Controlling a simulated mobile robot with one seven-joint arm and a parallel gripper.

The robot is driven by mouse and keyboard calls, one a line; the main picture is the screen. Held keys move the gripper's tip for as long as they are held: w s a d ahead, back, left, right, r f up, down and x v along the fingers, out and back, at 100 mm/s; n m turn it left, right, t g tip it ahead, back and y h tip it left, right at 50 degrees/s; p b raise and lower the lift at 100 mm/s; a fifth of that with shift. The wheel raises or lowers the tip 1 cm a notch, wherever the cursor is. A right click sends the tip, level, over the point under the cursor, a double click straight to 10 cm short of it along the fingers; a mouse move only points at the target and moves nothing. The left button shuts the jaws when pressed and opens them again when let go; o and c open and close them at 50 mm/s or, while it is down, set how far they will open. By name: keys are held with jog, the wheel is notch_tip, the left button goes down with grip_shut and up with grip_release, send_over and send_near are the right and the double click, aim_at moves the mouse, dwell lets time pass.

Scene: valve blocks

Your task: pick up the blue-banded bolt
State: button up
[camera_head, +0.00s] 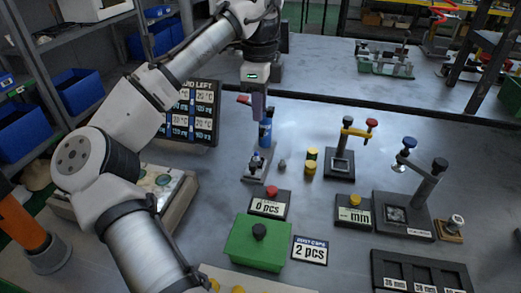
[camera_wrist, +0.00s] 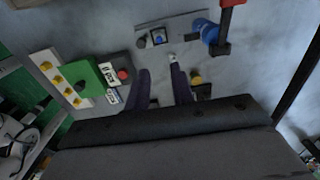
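My gripper (camera_head: 259,112) hangs over the bench in the head view, in front of or above a small fixture. In the wrist view its dark fingers (camera_wrist: 166,72) are apart with nothing seen between them. A small grey bolt-like piece (camera_head: 282,164) stands on the bench right of the fixture. It also shows in the wrist view (camera_wrist: 173,58), just past the right fingertip. Its band colour is too small to tell. The fixture's metal plate (camera_head: 254,177) carries a small part with a blue spot (camera_wrist: 158,38) and a blue cylinder (camera_head: 265,132) with a red lever (camera_wrist: 232,4).
A green box (camera_head: 255,245), a red-button counter (camera_head: 270,205) and a "2 pcs" label (camera_head: 310,251) lie in front. Valve stands (camera_head: 340,165) are on the right.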

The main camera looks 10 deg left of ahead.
send_over(257, 154)
jog(key=f, duration=0.8)
jog(key=shift+s+d+b, duration=0.15)
jog(key=shift+d+b, duration=0.15)
jog(key=shift+b, duration=0.1)
jog(key=shift+a+f, duration=0.15)
jog(key=shift+f, duration=1.2)
jog(key=shift+a+f, duration=0.1)
jog(key=shift+f, duration=1.25)
jog(key=shift+c, duration=0.3)
grip_shut()
